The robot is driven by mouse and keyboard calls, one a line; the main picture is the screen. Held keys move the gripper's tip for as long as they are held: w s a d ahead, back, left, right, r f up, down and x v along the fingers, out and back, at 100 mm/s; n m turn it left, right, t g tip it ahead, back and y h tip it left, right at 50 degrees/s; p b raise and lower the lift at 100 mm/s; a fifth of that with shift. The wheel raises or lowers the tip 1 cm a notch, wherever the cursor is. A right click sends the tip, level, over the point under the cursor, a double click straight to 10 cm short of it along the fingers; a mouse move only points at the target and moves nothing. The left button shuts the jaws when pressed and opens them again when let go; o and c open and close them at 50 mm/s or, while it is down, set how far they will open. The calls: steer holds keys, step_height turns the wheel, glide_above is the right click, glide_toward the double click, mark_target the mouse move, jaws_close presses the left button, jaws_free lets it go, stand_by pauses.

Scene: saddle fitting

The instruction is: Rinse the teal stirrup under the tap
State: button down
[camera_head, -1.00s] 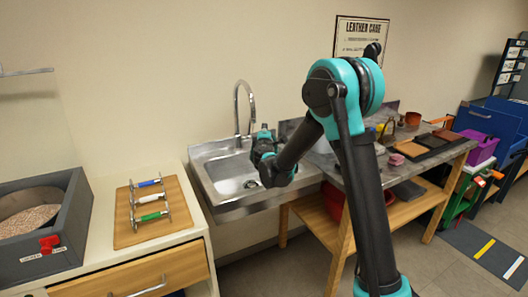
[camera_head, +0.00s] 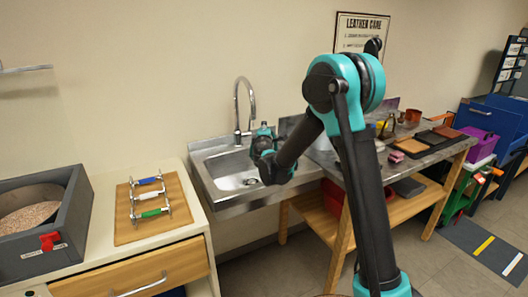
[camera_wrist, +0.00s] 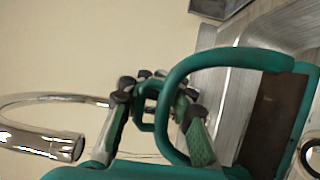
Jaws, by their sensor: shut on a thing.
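The teal stirrup (camera_wrist: 172,112) shows large in the wrist view as a rounded teal frame with a dark brown tread (camera_wrist: 268,118) toward the right. My gripper (camera_wrist: 155,108) is shut on the stirrup at its narrow end, with a dark finger on each side. The chrome tap (camera_wrist: 45,142) curves in from the left of the wrist view, its spout end apart from the stirrup. In the head view the tap (camera_head: 238,100) rises behind the sink (camera_head: 215,172), and my gripper (camera_head: 262,146) is over the sink's right part. The stirrup is mostly hidden there by my arm. I see no water running.
A workbench (camera_head: 440,158) with leather pieces and small pots stands right of the sink. Left, a counter (camera_head: 105,250) holds a wooden board (camera_head: 127,228) with coloured-handled tools and a grey bin (camera_head: 75,215). The back wall is close behind the tap.

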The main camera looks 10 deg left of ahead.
steer(key=shift+w, duration=0.15)
steer(key=shift+w+d, duration=0.2)
steer(key=shift+w, duration=0.25)
steer(key=s+d, duration=0.2)
steer(key=d, duration=0.5)
steer(key=shift+s+d, duration=0.3)
steer(key=shift+s, duration=0.05)
stand_by(0.4)
stand_by(0.4)
stand_by(0.8)
steer(key=s+d+r, duration=0.1)
steer(key=d+r, duration=0.3)
steer(key=shift+s+d, duration=0.3)
steer(key=shift+d, duration=0.05)
steer(key=shift+s, duration=0.1)
stand_by(0.6)
